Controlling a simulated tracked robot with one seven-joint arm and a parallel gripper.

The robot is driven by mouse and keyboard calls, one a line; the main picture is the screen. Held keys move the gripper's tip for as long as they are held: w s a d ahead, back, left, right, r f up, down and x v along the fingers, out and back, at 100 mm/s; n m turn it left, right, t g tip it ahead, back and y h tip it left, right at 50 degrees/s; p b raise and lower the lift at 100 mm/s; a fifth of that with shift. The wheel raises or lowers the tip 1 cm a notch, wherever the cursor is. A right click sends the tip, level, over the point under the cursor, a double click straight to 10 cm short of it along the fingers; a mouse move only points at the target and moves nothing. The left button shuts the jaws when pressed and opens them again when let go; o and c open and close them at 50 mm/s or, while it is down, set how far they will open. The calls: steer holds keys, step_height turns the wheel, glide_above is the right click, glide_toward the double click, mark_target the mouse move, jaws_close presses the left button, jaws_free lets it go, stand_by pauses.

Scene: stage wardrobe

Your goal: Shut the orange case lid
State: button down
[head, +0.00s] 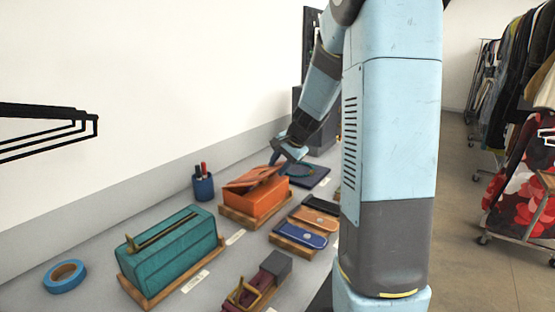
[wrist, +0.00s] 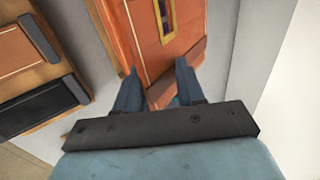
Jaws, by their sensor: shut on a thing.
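The orange case (head: 262,203) stands on a wooden board on the counter in the head view. Its orange lid (head: 252,180) is partly raised and slopes above the body. My gripper (head: 280,158) is at the lid's back right, its fingertips small in this view. In the wrist view my gripper (wrist: 157,72) has its two blue fingers on either side of an orange edge, which looks like the lid. A large orange face of the case (wrist: 152,25) with a metal plate fills the top middle. The exact finger contact is partly hidden.
A teal case (head: 170,255) stands front left, with a blue tape roll (head: 65,276) beside it. A blue pen cup (head: 203,186) is left of the orange case. Clothes racks (head: 530,110) stand far right.

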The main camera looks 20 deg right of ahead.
steer(key=shift+s+f, duration=0.15)
steer(key=shift+f, duration=0.4)
steer(key=shift+a, duration=0.15)
steer(key=c, duration=1.2)
jaws_free()
steer(key=shift+w+f, duration=0.15)
steer(key=shift+w, duration=0.05)
steer(key=shift+c, duration=0.5)
steer(key=shift+r, duration=0.4)
steer(key=v, duration=1.3)
steer(key=shift+d, duration=0.25)
steer(key=shift+s, duration=0.15)
